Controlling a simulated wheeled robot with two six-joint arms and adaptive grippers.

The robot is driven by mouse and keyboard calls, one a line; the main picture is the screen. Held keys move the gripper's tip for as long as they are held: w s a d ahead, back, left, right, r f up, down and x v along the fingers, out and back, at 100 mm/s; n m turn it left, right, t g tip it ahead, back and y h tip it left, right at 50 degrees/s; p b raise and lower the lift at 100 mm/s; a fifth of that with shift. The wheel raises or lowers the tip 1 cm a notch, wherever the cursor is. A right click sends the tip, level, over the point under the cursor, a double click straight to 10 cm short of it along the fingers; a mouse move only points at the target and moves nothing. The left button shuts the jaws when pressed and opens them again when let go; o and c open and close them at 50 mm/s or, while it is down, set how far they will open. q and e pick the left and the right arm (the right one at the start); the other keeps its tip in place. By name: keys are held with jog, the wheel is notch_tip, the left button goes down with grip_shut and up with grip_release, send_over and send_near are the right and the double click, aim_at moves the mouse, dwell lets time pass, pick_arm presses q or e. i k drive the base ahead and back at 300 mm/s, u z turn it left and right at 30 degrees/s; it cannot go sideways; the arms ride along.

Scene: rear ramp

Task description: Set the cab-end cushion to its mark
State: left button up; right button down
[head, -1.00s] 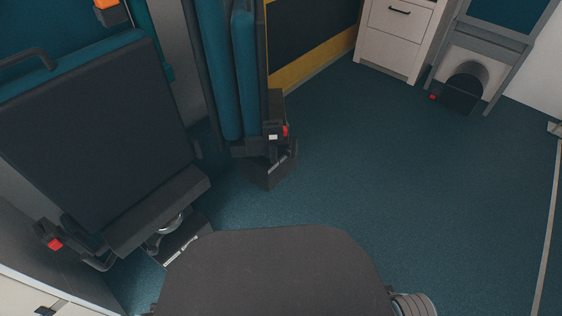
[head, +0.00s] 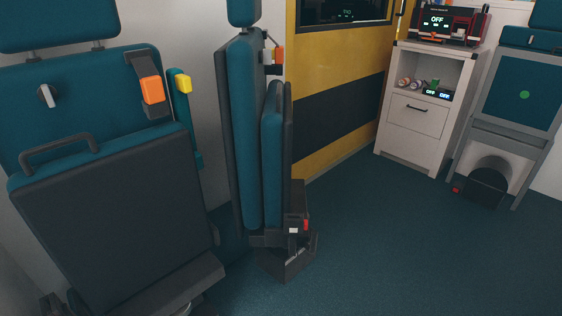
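Three seats are in view, and I cannot tell which holds the cab-end cushion. The left seat's cushion (head: 110,225) is tipped up against its teal backrest (head: 85,85), dark underside facing me, with a handle (head: 58,149) on its top edge. The middle seat's cushion (head: 272,155) stands upright, seen edge-on beside its backrest (head: 240,135). At the far right, a teal panel (head: 508,80) in a grey frame bears a green dot (head: 524,95). No other position mark is clear. Neither of my grippers is in view.
A white cabinet (head: 425,130) stands at the back right, with a drawer and a device reading OFF (head: 445,22) on top. A yellow and black door (head: 335,100) is left of it. The dark floor (head: 400,250) between is clear. A dark box (head: 487,188) sits under the right frame.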

aim_at(276, 123)
jog(key=u, duration=0.05)
jog(key=k, duration=0.55)
jog(key=z, duration=0.6)
jog(key=i, duration=1.05)
jog(key=z, duration=0.4)
